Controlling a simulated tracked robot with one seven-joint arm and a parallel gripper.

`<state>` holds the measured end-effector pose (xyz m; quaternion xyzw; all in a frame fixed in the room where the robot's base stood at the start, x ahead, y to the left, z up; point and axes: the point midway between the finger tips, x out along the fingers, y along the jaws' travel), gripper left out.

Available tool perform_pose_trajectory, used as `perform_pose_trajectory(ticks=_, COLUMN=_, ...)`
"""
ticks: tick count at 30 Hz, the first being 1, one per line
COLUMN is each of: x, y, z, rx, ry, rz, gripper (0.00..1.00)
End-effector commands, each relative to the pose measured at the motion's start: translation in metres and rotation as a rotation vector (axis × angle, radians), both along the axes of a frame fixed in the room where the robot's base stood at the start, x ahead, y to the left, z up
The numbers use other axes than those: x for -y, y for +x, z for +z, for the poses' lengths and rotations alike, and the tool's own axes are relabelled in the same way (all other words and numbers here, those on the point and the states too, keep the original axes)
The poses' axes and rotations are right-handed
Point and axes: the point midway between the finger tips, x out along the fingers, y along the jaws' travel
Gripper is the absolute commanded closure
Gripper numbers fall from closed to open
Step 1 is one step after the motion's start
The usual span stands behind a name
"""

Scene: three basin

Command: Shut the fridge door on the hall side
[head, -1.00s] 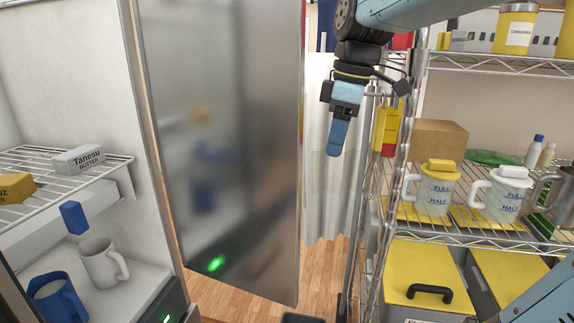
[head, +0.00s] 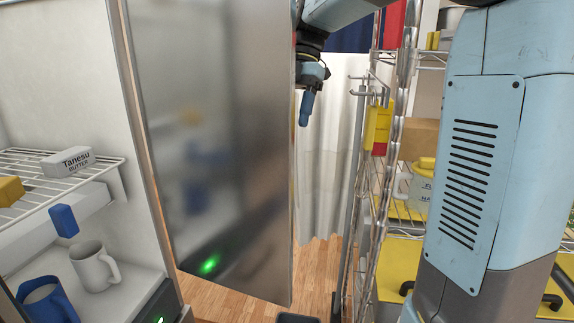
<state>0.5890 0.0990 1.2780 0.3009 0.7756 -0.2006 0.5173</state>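The fridge door (head: 215,150) is a tall grey metal panel standing open in the head view, with a green glow low on its face. The open fridge interior (head: 65,100) is at the left. My gripper (head: 305,122) is beside the door's free right edge, high up, pointing down. Its fingers are small and seen edge-on, so whether they are open or shut is unclear. I see nothing held in it. Whether it touches the door edge cannot be told.
Inside the fridge are a butter pack (head: 68,161), a white mug (head: 94,267) and a blue mug (head: 47,300). A wire shelf rack (head: 385,200) stands at the right, partly hidden by my arm. A white curtain (head: 325,150) hangs behind the door. Wood floor shows below.

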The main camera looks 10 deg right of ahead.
Motion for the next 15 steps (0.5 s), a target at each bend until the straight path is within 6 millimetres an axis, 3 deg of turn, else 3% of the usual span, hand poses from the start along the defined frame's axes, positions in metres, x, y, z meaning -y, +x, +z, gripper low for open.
perform_pose_trajectory(ticks=15, x=-0.022, y=-0.026, z=-0.082, rx=-0.001, ry=-0.002, rz=-0.002, gripper=0.48)
